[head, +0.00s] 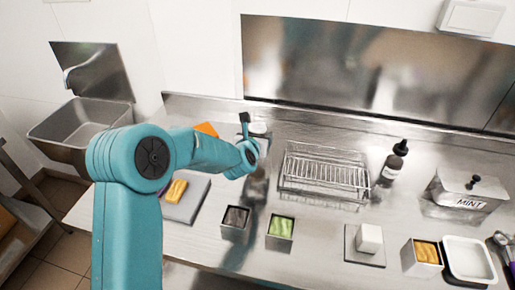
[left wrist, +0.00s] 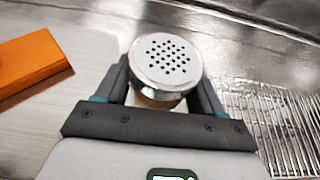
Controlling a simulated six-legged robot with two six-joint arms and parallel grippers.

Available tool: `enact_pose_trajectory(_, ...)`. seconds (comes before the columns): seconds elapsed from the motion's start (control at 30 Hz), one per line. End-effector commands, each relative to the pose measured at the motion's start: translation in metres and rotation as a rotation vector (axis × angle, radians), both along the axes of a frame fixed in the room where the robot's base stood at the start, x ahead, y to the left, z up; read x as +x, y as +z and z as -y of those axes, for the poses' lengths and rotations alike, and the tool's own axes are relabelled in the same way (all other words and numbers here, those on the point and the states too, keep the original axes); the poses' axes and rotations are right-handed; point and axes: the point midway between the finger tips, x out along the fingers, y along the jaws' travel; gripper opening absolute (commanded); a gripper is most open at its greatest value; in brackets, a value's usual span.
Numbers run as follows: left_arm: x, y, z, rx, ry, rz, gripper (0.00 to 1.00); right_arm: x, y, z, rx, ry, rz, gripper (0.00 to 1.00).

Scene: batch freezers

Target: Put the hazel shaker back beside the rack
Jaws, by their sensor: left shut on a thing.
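The hazel shaker (left wrist: 166,62) has a round metal lid full of small holes. It sits between the two fingers of my left gripper (left wrist: 160,85), which is shut on it. In the head view my left gripper (head: 248,128) is at the back of the counter, left of the wire rack (head: 325,178), and mostly hides the shaker (head: 260,128). In the left wrist view the rack (left wrist: 285,125) lies to the right, apart from the shaker. I cannot tell whether the shaker's base touches the counter. My right gripper is not in view.
An orange block (left wrist: 32,64) lies left of the shaker. A dropper bottle (head: 394,162) and a MINT container (head: 466,190) stand right of the rack. Small tubs with dark (head: 236,222) and green (head: 280,230) contents stand in front. A sink (head: 80,125) is at left.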

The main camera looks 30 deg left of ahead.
Motion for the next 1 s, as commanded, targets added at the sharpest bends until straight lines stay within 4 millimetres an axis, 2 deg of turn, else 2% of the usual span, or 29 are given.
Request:
enact_pose_trajectory(0.33,0.003,-0.044,-0.001,0.0,0.001,0.0,0.36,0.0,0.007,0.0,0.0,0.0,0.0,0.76)
enact_pose_trajectory(0.73,0.003,-0.049,-0.001,0.001,0.001,0.003,0.36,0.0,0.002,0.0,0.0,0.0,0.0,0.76)
enact_pose_trajectory(0.77,0.003,-0.049,-0.001,0.0,0.0,0.002,0.74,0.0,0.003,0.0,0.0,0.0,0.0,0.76)
enact_pose_trajectory(0.8,0.003,-0.048,-0.001,0.0,0.0,0.001,0.88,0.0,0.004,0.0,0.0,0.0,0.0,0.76)
enact_pose_trajectory(0.83,0.003,-0.048,-0.001,0.0,0.0,0.001,0.94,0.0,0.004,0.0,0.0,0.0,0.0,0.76)
enact_pose_trajectory(1.0,0.003,-0.048,-0.001,0.0,0.0,0.001,0.94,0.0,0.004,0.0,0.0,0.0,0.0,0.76)
